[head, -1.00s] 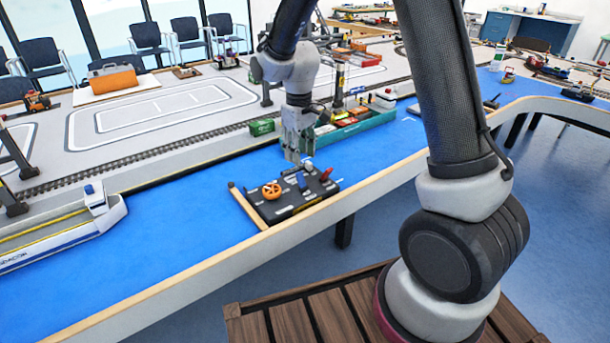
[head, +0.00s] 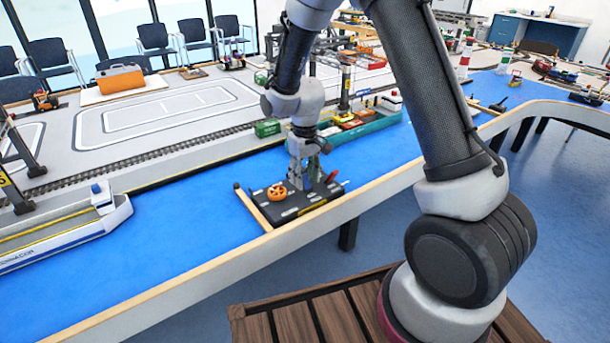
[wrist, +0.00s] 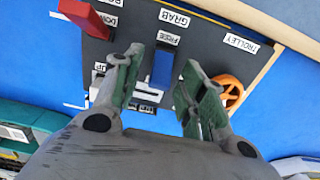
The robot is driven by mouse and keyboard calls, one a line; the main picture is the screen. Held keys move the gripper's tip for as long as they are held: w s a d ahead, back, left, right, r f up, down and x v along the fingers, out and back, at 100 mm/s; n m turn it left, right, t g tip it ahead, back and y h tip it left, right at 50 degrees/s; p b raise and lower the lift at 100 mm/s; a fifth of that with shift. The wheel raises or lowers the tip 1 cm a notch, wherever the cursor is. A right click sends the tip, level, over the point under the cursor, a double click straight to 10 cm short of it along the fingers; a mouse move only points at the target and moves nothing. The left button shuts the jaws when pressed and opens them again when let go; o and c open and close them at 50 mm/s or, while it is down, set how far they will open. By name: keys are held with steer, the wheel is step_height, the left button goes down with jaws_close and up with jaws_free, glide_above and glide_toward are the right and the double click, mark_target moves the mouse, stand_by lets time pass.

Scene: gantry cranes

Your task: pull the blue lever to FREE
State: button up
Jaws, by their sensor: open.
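The blue lever (wrist: 162,70) stands on the dark control panel (wrist: 215,48) in the wrist view, below the GRAB label (wrist: 174,17) and beside a label that seems to read FREE (wrist: 168,38). My gripper (wrist: 158,82) is open, with one finger on each side of the lever; I cannot tell whether either finger touches it. In the head view my gripper (head: 305,180) points down over the panel (head: 302,208), and the blue lever is hidden there.
A red lever (wrist: 88,20) stands left of my gripper in the wrist view. An orange wheel (wrist: 229,90) under the TROLLEY label is close to the right finger. A teal barge (head: 365,129) lies behind the panel. Open blue surface (head: 180,225) lies to the left.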

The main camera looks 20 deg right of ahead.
jaws_close()
steer(key=shift+s, duration=0.1)
steer(key=shift+s+d+r+t+y, duration=0.1)
steer(key=shift+s+t+y, duration=0.15)
steer(key=shift+t, duration=0.35)
steer(key=shift+s+d+r+t+y, duration=0.15)
steer(key=shift+s+t, duration=0.15)
steer(key=shift+t, duration=0.3)
steer(key=shift+s+d+f+t+y, duration=0.1)
steer(key=shift+s+t+y, duration=0.2)
steer(key=shift+t, duration=0.45)
steer(key=shift+s+d+t+y, duration=0.1)
steer(key=shift+s+t+y, duration=0.15)
steer(key=shift+t, duration=0.5)
jaws_free()
